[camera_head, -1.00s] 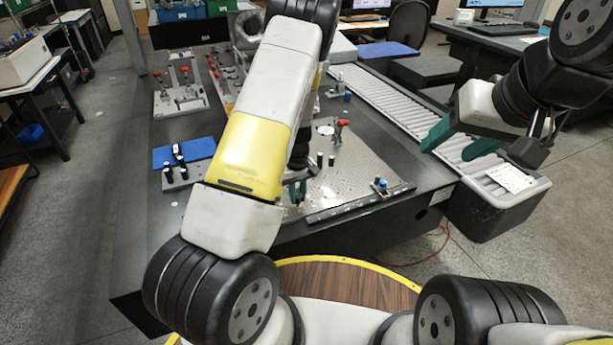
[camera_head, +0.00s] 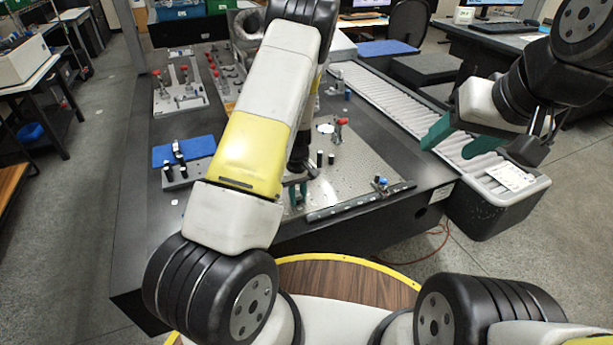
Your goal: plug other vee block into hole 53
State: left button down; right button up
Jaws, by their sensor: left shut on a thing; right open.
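The perforated metal plate (camera_head: 365,157) lies on the dark table, with rows of tiny holes; I cannot pick out hole 53. I cannot tell whether that thing touches the plate. My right gripper (camera_head: 461,139) is open and empty above the roller conveyor, its green fingers wide apart.
Two black posts (camera_head: 325,158), a red-topped clamp (camera_head: 340,126) and a blue-knobbed fitting (camera_head: 381,184) stand on the plate. A dark rail (camera_head: 345,205) runs along its front edge. A blue mat (camera_head: 203,147) and a grey fixture lie left. The roller conveyor (camera_head: 385,95) is right.

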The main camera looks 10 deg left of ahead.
pick_arm(q)
jog(key=shift+f, duration=0.15)
jog(key=c, duration=1.2)
grip_release()
jog(key=shift+r, duration=3.9)
jog(key=shift+r, duration=0.1)
